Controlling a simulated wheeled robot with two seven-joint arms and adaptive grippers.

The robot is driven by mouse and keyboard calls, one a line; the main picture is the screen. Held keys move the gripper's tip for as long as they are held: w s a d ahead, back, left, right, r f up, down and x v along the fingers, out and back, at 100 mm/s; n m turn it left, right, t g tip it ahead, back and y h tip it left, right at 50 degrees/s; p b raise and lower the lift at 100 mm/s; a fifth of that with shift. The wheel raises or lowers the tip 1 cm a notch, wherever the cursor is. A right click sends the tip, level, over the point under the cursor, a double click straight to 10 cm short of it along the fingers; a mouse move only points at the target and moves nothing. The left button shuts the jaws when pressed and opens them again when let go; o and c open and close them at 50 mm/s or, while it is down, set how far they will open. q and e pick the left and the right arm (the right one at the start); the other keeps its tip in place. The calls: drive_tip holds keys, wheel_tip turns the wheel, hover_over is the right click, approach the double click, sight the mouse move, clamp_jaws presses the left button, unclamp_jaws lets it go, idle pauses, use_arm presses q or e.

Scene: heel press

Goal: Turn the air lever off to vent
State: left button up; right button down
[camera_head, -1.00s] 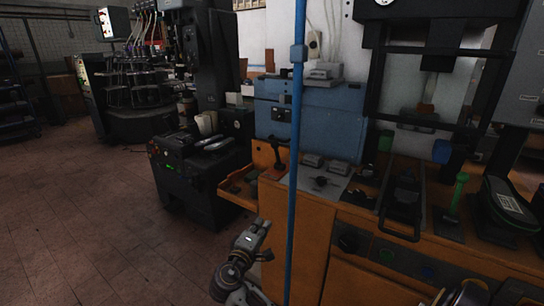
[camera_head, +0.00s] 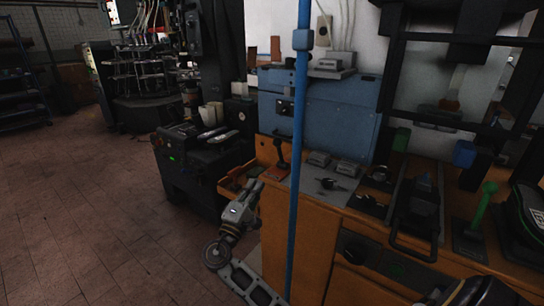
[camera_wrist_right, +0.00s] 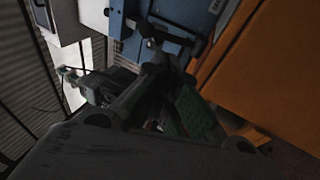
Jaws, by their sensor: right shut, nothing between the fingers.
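A lever with a dark knob (camera_head: 278,144) and a reddish base stands at the left end of the orange bench. A green-handled lever (camera_head: 486,198) stands at the right of the bench. I cannot tell which one is the air lever. My right gripper (camera_head: 255,188) is shut and empty, beside the bench's left front corner, lower than the dark-knobbed lever and apart from it. In the right wrist view its fingers (camera_wrist_right: 158,72) point toward the blue cabinet. My left gripper is not in view.
A blue vertical pole (camera_head: 299,150) stands in front of the bench, just right of my gripper. The orange bench (camera_head: 335,228) fills the right side. A blue cabinet (camera_head: 335,105) stands behind it. A black machine (camera_head: 190,175) is at the left. The floor (camera_head: 90,215) at left is open.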

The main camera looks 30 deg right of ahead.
approach(280, 152)
drive_tip(key=w, duration=0.1)
drive_tip(key=w+d+r, duration=0.2)
drive_tip(key=w, duration=0.1)
drive_tip(key=shift+w+d, duration=0.1)
drive_tip(key=shift+d, duration=0.1)
drive_tip(key=shift+x, duration=0.95)
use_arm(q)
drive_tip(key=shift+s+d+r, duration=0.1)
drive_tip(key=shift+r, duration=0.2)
use_arm(e)
drive_tip(key=shift+d+r, duration=0.1)
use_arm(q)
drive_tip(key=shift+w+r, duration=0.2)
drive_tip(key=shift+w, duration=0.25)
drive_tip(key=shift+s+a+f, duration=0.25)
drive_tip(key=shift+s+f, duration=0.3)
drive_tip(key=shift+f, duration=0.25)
use_arm(e)
drive_tip(key=shift+w+d+r+g, duration=0.1)
drive_tip(key=shift+r+g, duration=0.05)
drive_tip(key=shift+g, duration=0.15)
